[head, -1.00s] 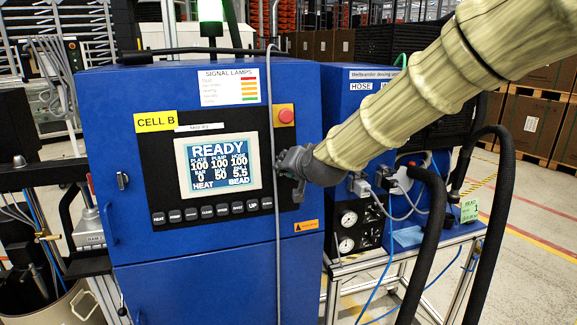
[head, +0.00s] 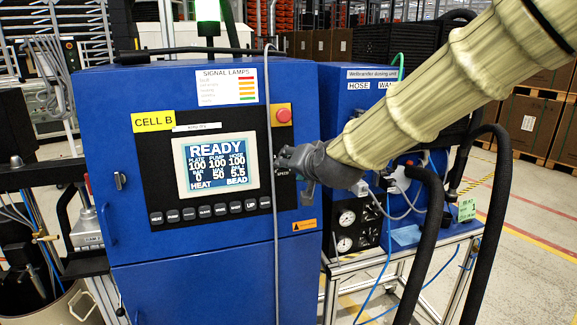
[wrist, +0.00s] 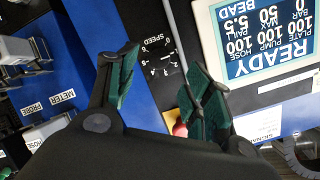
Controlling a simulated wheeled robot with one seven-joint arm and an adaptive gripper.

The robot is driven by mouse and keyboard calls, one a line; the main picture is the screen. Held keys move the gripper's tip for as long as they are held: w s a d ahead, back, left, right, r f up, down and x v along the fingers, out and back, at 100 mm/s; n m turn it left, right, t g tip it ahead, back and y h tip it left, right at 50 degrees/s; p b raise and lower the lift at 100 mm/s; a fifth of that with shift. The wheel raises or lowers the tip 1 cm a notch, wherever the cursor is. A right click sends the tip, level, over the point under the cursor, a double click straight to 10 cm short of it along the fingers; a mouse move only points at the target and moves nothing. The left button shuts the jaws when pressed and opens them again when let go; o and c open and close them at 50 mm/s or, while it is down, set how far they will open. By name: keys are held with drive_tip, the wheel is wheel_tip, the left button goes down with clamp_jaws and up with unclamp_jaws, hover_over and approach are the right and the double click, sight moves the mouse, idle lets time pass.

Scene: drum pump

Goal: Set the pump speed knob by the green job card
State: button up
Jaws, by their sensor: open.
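The pump speed knob's dial (wrist: 160,66) shows in the wrist view with upside-down "SPEED" lettering and white scale marks. The knob is too dark for its setting to be read. My gripper (wrist: 159,60) is open, its green-padded fingers on either side of the dial; I cannot tell whether they touch the knob. In the head view my gripper (head: 281,163) is at the right side of the black panel and hides the knob, with the "SPEED" label just below. The green job card (head: 467,209) stands at the right on the dosing unit's bench; a "1" shows, the smaller print is unreadable.
The panel's screen (head: 217,166) reads READY, with a row of buttons (head: 211,210) below. A red button (head: 283,115) sits above my gripper. A grey cable (head: 274,230) hangs down the cabinet front close to my fingers. Black hoses (head: 493,230) hang at the right.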

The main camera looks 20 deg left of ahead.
drive_tip(key=v, duration=0.6)
drive_tip(key=shift+f, duration=0.1)
